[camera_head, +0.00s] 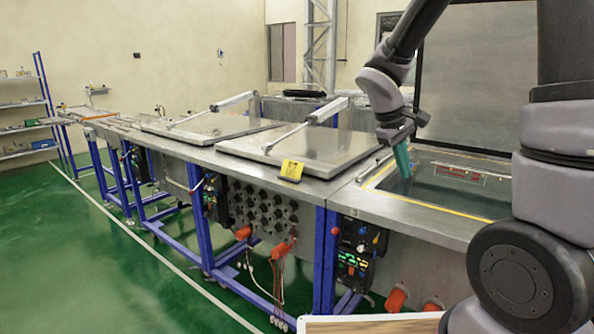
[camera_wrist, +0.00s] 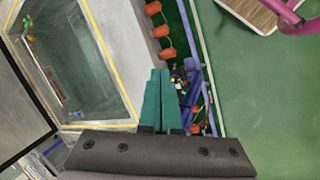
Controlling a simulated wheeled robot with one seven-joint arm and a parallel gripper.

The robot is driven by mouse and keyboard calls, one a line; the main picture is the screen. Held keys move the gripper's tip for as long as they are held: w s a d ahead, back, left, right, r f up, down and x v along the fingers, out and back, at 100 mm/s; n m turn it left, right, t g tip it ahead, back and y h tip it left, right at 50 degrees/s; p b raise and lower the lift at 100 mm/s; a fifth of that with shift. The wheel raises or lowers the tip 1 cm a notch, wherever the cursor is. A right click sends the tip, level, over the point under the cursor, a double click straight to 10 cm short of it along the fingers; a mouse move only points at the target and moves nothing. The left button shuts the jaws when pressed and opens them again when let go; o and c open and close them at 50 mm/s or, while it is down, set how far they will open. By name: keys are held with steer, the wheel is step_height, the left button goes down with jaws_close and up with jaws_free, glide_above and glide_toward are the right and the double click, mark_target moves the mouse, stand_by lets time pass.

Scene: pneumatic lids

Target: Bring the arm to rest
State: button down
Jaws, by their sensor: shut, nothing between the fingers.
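My gripper (camera_head: 402,160) has teal fingers and hangs at the end of my arm in the head view, pointing down above the steel bench near the left corner of the open tank. In the wrist view its fingers (camera_wrist: 163,98) are together with nothing between them. The open tank (camera_head: 450,183) has a yellow-edged rim and a raised lid (camera_head: 470,85) behind it. In the wrist view the tank (camera_wrist: 75,55) lies left of the fingers. The gripper holds nothing, and a gap to the bench cannot be judged exactly.
Two closed steel lids (camera_head: 300,145) (camera_head: 205,126) with pneumatic arms lie along the bench to the left. Orange connectors (camera_head: 397,299) stick out from the bench front. Green floor (camera_head: 110,270) is clear at the lower left.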

steer(key=s+a+r+m+t+y, duration=0.1)
steer(key=s+r+m+t+y, duration=0.4)
steer(key=s+r+m, duration=0.4)
steer(key=s+r+y, duration=0.1)
steer(key=s+r, duration=0.3)
steer(key=r, duration=0.2)
steer(key=shift+s+a+r+t+y, duration=0.2)
steer(key=shift+s+r+t+y, duration=0.1)
steer(key=shift+s+r+t, duration=0.1)
